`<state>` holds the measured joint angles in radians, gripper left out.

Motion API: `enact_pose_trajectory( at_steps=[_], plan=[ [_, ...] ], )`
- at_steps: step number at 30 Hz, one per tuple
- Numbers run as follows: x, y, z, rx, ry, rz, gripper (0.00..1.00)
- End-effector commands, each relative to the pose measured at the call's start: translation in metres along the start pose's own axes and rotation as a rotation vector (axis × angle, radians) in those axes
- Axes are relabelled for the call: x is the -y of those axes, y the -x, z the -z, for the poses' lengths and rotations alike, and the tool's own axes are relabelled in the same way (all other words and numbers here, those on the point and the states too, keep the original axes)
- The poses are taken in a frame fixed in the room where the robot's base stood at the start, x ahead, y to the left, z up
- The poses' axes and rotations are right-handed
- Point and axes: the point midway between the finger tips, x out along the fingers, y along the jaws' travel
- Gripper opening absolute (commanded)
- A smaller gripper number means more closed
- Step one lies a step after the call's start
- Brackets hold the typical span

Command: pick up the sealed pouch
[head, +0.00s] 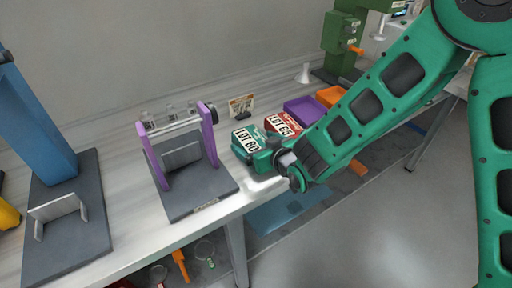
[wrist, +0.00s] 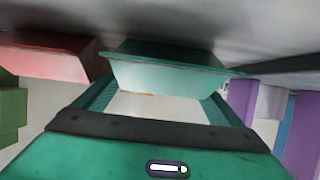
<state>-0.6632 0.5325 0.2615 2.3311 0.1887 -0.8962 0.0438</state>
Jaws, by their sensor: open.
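A teal pack labelled LOT 80 (head: 244,139) stands on the bench in the head view, with a red pack labelled LOT 65 (head: 283,125) to its right. Neither is plainly marked as the sealed pouch. My gripper (head: 265,160) is close in front of the teal pack and hides part of it. The red pack (wrist: 48,62) is to the left.
A purple-framed stand (head: 205,140) on a dark base is left of the packs. A small sign (head: 241,106) stands behind them. Purple (head: 303,110) and orange (head: 329,96) bins are farther right, partly behind my arm. A blue column (head: 38,120) stands far left.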

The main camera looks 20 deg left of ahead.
Motion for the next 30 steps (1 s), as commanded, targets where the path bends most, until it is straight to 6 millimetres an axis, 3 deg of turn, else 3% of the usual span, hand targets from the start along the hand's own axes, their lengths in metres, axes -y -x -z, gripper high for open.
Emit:
enact_pose_trajectory(
  at_steps=[8,13,24,30],
  plan=[
    [0.0,-0.004,0.0,0.0,0.0,0.0,0.91],
    [0.0,-0.004,0.0,0.0,0.0,0.0,0.55],
    [0.0,-0.004,0.002,-0.002,0.001,-0.001,0.54],
    [-0.001,0.001,0.014,-0.004,0.001,-0.001,0.54]
  ],
)
